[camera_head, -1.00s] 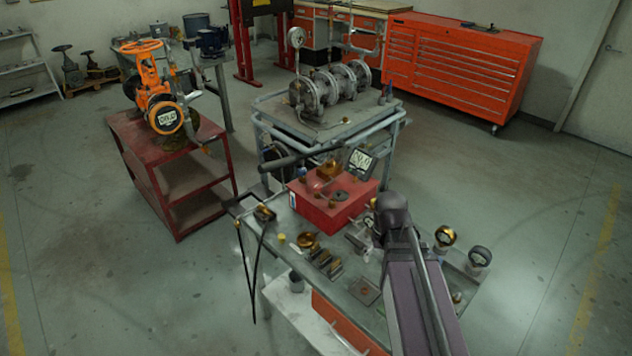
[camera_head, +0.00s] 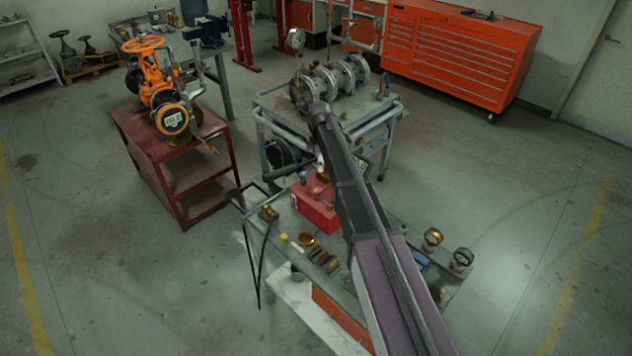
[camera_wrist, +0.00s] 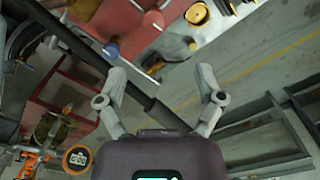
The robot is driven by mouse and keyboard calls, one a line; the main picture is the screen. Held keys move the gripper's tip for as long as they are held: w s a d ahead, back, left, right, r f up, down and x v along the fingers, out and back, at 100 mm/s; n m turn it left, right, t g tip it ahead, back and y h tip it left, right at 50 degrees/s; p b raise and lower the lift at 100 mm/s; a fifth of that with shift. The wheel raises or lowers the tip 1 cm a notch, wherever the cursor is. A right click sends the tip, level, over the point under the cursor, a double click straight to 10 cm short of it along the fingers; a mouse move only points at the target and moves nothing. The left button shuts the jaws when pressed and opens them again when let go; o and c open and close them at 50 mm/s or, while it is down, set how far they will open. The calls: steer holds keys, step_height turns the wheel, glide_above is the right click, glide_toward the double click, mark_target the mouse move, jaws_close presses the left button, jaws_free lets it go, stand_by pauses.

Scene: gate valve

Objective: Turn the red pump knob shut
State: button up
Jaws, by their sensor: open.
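The red pump (camera_head: 318,214) is a red box on the front bench, partly hidden behind my arm in the head view. In the wrist view its red top (camera_wrist: 110,20) lies at the upper left, with brass fittings (camera_wrist: 152,18) and a small blue knob (camera_wrist: 111,50). I cannot clearly pick out a red knob. The black pump lever (camera_wrist: 75,45) runs diagonally across the wrist view, past my gripper's fingers. My gripper (camera_wrist: 160,88) is open with nothing held; its fingers are apart. In the head view my arm hides most of it, above the pump.
The front bench carries brass parts (camera_head: 307,240) and rings (camera_head: 432,237). Behind stands a grey cart (camera_head: 270,110) with a flanged pipe assembly (camera_head: 325,80). A red cart (camera_head: 150,140) with an orange valve (camera_head: 150,70) is at left. Floor to the right is clear.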

mark_target(317, 189)
steer(key=shift+w+a+r+n, duration=0.25)
steer(key=shift+w+a+n, duration=0.15)
steer(key=shift+w, duration=0.1)
steer(key=shift+f, duration=0.15)
step_height(317, 189, down, 14)
steer(key=b, duration=1.3)
steer(key=shift+r+b, duration=0.25)
steer(key=shift+b, duration=0.1)
steer(key=c, duration=1.1)
